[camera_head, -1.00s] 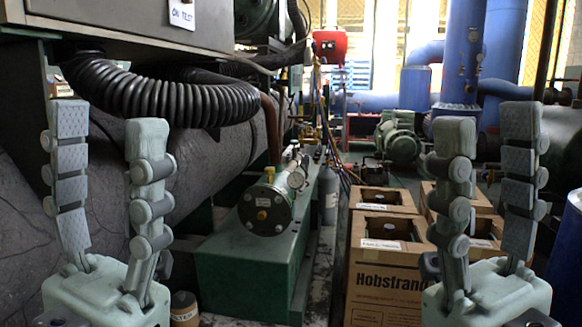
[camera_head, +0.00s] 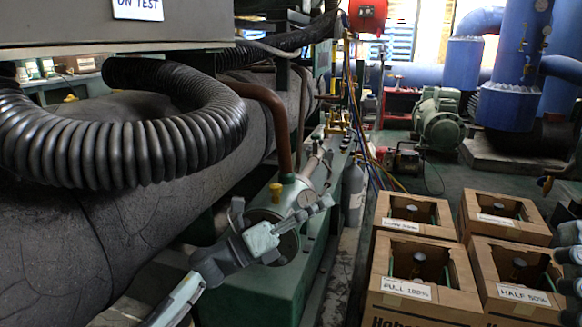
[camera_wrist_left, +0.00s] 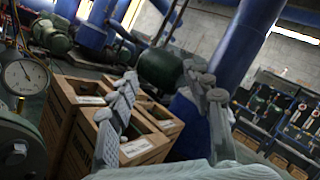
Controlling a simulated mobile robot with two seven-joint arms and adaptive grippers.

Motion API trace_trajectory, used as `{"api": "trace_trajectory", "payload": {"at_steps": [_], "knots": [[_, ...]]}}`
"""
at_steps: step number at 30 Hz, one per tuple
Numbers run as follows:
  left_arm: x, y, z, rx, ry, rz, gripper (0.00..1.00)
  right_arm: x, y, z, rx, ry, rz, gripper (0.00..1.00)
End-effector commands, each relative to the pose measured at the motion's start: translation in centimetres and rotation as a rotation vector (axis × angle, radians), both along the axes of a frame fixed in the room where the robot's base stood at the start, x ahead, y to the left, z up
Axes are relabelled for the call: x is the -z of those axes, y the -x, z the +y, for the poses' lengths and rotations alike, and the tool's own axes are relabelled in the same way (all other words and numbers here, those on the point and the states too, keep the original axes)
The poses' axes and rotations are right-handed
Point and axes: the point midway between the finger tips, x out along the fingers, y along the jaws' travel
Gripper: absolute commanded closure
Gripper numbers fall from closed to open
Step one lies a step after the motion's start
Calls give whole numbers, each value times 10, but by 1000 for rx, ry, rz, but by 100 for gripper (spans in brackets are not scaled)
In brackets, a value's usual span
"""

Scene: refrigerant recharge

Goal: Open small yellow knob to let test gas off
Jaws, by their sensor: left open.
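A small yellow knob (camera_head: 276,188) stands on top of the green cylinder end (camera_head: 288,245) in the head view. My left gripper (camera_head: 284,203) is in front of that cylinder, its fingers spread and empty, overlapping the cylinder face below the knob. I cannot tell how far apart they are. My right gripper (camera_head: 568,262) shows only partly at the right edge.
Several open cardboard boxes (camera_head: 400,288) with labelled bottles stand at the right. A black corrugated hose (camera_head: 110,135) and a large grey pipe fill the left. A grey cylinder (camera_head: 354,190) stands beyond the green base. A narrow floor strip is clear between base and boxes.

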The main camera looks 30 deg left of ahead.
Motion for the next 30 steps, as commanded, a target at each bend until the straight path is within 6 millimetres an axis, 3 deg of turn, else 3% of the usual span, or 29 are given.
{"api": "trace_trajectory", "payload": {"at_steps": [1,3,6,9,13,24,30], "knots": [[6,-15,44,-122,-174,-2,50,-3,-4,2,-1,6,67,60],[23,-26,97,-254,-393,-9,50,7,-8,5,-1,16,143,60],[37,-32,151,-370,-612,-11,50,18,-11,8,-2,26,216,60],[43,-34,179,-425,-730,-9,50,25,-12,9,-4,31,254,60],[46,-40,188,-445,-772,-9,50,28,-13,10,-4,34,267,60],[46,-95,173,-442,-765,-10,50,27,-12,9,-3,32,259,60],[46,-109,169,-441,-766,-9,50,26,-12,9,-4,29,252,60]]}}
